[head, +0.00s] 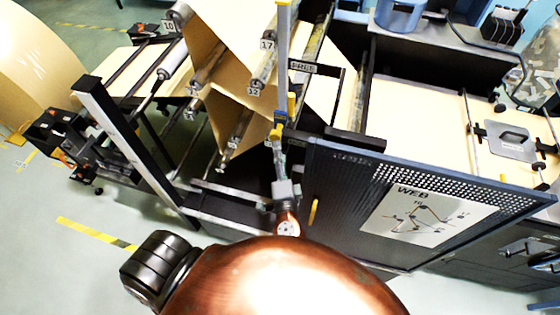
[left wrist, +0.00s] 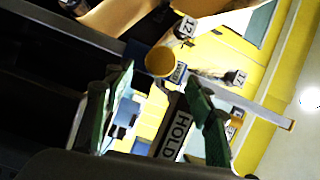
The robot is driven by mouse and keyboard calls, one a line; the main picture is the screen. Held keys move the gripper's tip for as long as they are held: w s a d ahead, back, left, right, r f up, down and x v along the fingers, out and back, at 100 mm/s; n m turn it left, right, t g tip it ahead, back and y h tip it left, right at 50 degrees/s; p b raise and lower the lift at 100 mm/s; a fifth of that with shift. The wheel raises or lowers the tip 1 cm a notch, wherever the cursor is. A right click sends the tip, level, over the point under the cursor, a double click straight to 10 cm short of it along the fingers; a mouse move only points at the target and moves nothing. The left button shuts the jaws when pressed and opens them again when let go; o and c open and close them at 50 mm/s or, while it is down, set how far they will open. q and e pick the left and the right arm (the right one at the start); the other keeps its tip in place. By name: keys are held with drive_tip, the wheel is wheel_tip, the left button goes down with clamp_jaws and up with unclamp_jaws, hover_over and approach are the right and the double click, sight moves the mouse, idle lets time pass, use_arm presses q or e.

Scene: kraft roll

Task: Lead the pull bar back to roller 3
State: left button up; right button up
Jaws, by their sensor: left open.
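My left gripper (left wrist: 160,76) shows its green fingers spread apart in the left wrist view, with nothing held between them. In the head view my copper arm covers the bottom middle, and the gripper's fingers are hard to make out. The kraft web (head: 245,105) runs in folds over several numbered rollers. I cannot single out the pull bar for certain. No label that I can read as roller 3 shows. My right gripper is not in view.
Roller 10 (head: 179,18), roller 17 (head: 265,68) and roller 12 (head: 250,99) stand around the web. Roller 12 (left wrist: 183,30) and roller 17 (left wrist: 232,78) also show in the left wrist view. A FREE plate (head: 303,67) and a perforated panel (head: 340,175) lie right of them.

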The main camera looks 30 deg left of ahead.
sight(277, 139)
use_arm(q)
drive_tip(key=shift+p+x, duration=0.7)
drive_tip(key=shift+x, duration=3.25)
drive_tip(key=shift+r, duration=0.1)
drive_tip(key=c, duration=0.9)
drive_tip(key=shift+r, duration=0.2)
clamp_jaws()
drive_tip(key=s+a, duration=0.3)
drive_tip(key=a, duration=1.2)
drive_tip(key=shift+s+f, duration=0.25)
drive_tip(key=shift+s, duration=0.05)
